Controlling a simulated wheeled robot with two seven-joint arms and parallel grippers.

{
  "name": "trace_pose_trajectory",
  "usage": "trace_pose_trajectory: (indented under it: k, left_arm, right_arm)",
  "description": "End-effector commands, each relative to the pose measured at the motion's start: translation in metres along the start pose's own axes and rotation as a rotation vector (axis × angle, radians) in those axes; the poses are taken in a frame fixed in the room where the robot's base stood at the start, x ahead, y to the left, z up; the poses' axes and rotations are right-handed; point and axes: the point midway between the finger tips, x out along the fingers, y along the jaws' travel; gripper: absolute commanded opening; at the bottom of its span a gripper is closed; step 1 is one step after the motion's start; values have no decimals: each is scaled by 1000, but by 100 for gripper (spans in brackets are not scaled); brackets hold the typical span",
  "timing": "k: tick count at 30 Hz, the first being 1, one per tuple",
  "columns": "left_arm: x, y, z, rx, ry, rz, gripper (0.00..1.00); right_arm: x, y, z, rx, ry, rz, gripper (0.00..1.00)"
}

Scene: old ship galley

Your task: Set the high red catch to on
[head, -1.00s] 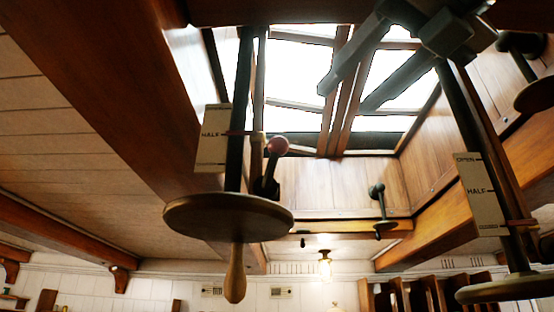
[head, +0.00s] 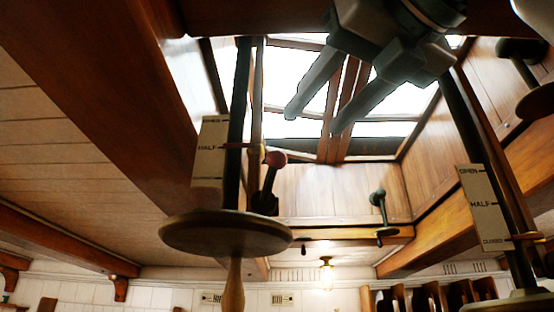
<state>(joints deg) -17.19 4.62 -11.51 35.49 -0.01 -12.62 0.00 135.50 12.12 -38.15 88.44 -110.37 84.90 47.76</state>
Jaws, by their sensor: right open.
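The red catch is a short dark lever with a dull red ball knob (head: 276,158). It rises from a dark bracket beside a black pole, just above a round wooden disc, and leans slightly right of upright. My right gripper (head: 313,122) hangs from the upper right, its two grey fingers spread and pointing down-left. In the picture the fingertips are above and to the right of the knob, apart from it and empty. Which way is on does not show. My left gripper is not in view.
A wooden disc with a handle (head: 225,237) hangs below the catch. A marked board (head: 209,165) stands left of the pole, its pointer near HALF. A second pole with a board (head: 483,208) is at right. A small dark lever (head: 378,205) sits on the skylight frame.

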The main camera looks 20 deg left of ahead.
Motion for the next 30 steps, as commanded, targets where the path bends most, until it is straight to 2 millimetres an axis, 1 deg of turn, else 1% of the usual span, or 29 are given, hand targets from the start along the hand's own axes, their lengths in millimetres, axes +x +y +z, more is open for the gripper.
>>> trace_pose_trajectory:
  k: [1,12,18,24,30]
  left_arm:
    - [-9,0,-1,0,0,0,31]
    - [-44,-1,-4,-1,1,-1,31]
    - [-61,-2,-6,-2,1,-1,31]
    - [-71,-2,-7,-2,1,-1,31]
    - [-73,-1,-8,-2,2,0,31]
  right_arm:
    - [10,1,3,-1,3,3,46]
    - [77,1,4,0,3,3,46]
    - [110,1,3,0,4,3,46]
    - [129,0,2,0,2,1,46]
    - [135,0,0,0,1,1,46]
